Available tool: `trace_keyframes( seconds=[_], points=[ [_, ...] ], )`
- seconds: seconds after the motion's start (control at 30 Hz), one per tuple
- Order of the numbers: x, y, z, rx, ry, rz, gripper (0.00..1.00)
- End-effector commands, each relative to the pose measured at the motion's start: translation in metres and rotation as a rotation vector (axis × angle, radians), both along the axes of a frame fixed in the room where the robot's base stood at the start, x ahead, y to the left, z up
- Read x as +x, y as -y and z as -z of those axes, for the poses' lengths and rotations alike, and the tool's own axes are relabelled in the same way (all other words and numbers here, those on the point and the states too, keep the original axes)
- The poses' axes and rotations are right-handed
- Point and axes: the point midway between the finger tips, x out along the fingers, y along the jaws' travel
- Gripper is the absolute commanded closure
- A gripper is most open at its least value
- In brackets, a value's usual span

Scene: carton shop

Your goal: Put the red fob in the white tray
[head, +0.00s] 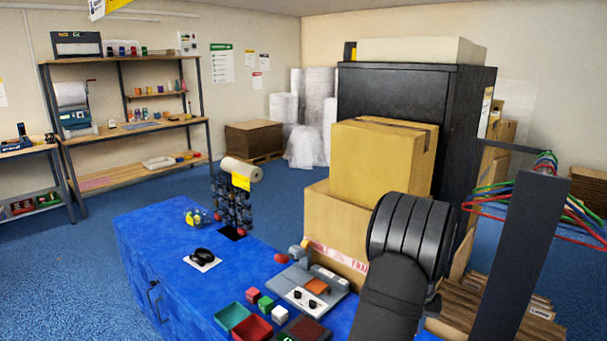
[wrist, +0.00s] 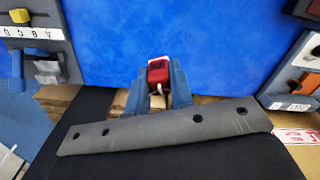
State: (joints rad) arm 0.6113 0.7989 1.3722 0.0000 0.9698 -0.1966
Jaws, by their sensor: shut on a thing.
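The red fob (wrist: 158,72) sits between the blue fingers of my gripper (wrist: 157,88) in the wrist view, with a small pale mark on its top. No white tray on the bench is clear to me. A flat white square (head: 203,264) under a black object lies on the bench, and I cannot tell whether it is a tray.
The blue bench (head: 160,255) has free room at its left. A grey panel (head: 327,277), a green tray (head: 232,316), a red tray (head: 252,330) and small red, green and white cubes stand at the front. A black rack (head: 231,202) and cardboard boxes (head: 380,160) stand behind.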

Motion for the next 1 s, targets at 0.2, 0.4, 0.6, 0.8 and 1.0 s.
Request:
trace_keyframes(
  seconds=[0.2, 0.4, 0.6, 0.8, 1.0],
  points=[
    [0.039, -0.098, 0.004, 0.0, -0.001, -0.124, 1.0],
    [0.056, -0.186, 0.007, 0.001, -0.002, -0.229, 1.0],
    [0.06, -0.268, 0.009, 0.0, -0.001, -0.328, 1.0],
    [0.055, -0.322, 0.012, 0.0, -0.001, -0.393, 1.0],
    [0.052, -0.34, 0.013, 0.0, -0.001, -0.414, 1.0]
  ],
)
